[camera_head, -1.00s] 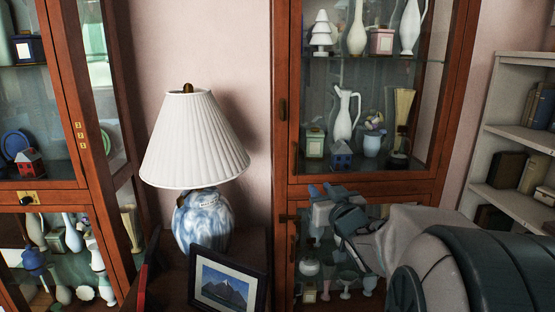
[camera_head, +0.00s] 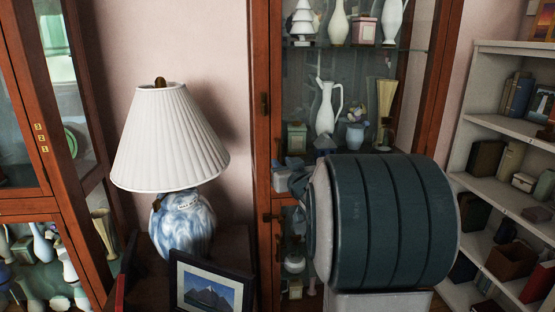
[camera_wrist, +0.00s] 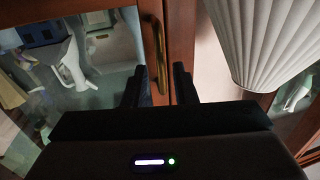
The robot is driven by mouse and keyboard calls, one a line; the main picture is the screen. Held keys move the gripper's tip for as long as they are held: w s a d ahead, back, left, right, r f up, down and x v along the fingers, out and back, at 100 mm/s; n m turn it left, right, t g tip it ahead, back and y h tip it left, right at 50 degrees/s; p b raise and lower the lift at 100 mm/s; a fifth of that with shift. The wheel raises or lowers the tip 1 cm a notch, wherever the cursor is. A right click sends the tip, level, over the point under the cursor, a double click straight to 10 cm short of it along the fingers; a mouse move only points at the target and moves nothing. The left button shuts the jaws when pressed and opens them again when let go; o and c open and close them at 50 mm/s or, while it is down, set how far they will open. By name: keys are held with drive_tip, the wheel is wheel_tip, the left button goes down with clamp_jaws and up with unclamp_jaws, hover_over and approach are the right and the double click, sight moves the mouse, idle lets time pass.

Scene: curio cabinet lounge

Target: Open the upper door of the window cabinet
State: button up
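The wooden cabinet in the middle has a glass upper door (camera_head: 296,84) that looks shut, with a small brass handle (camera_head: 265,104) on its left edge. In the wrist view a curved brass handle (camera_wrist: 155,55) on a wooden door edge lies just ahead of my gripper (camera_wrist: 158,84). Its two dark fingers are apart, one on each side of the handle's lower end, with nothing seen clamped between them. Contact cannot be told. In the head view my arm hides most of the gripper and the cabinet's lower right part.
A blue-and-white lamp (camera_head: 170,140) with a pleated shade stands just left of the cabinet, close to my gripper in the wrist view (camera_wrist: 265,40). A framed picture (camera_head: 208,287) stands before it. Another glass cabinet (camera_head: 48,150) is at left, white shelves (camera_head: 515,130) at right.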

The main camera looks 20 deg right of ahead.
sight(278, 159)
drive_tip(key=shift+w+d, duration=0.15)
drive_tip(key=shift+w, duration=1.9)
clamp_jaws()
drive_tip(key=shift+s, duration=0.15)
